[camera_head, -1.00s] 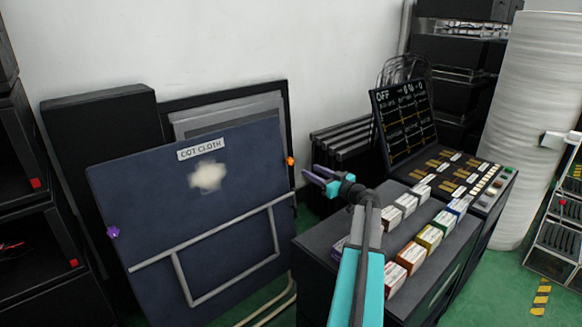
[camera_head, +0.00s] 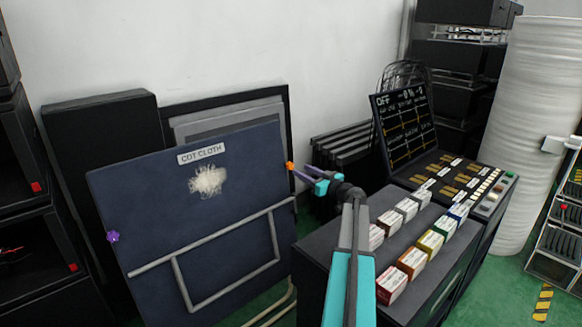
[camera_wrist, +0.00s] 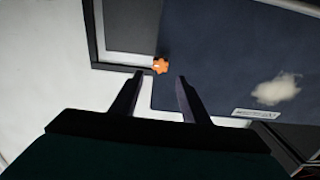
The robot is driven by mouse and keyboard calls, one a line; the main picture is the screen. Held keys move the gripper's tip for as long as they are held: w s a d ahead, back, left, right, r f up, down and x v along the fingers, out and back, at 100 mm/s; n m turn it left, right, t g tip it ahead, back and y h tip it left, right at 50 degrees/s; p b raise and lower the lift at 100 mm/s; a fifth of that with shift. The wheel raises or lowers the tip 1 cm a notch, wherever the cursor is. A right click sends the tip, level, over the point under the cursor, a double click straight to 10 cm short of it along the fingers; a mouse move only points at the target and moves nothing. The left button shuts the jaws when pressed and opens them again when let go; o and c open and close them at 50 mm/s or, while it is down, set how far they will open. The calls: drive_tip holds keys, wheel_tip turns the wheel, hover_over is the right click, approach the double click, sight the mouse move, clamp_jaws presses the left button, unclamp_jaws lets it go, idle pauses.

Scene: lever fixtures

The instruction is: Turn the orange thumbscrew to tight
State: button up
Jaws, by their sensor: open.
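The orange thumbscrew (camera_head: 290,166) sits on the right edge of the dark blue panel (camera_head: 130,200). In the wrist view the orange thumbscrew (camera_wrist: 160,66) shows a lobed head at the panel's edge, just beyond and between my fingertips. My gripper (camera_head: 302,174) is close to the right of the thumbscrew. In the wrist view my gripper (camera_wrist: 160,76) has its two fingers apart with nothing between them. I cannot tell whether a finger touches the thumbscrew.
A purple knob (camera_head: 113,236) is on the panel's left edge. A pale patch (camera_head: 208,180) and a label (camera_head: 200,153) are on its face. A grey cabinet with several small boxes (camera_head: 411,262) stands right of the panel, below my arm. Framed boards (camera_head: 222,103) lean behind the panel.

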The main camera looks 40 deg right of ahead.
sight(291, 165)
drive_tip(key=w, duration=0.8)
drive_tip(key=shift+w+d, duration=0.15)
drive_tip(key=shift+d, duration=0.15)
drive_tip(key=shift+c, duration=0.3)
clamp_jaws()
drive_tip(key=c, duration=1)
unclamp_jaws()
drive_tip(key=shift+a+f, duration=0.1)
drive_tip(key=shift+a, duration=0.05)
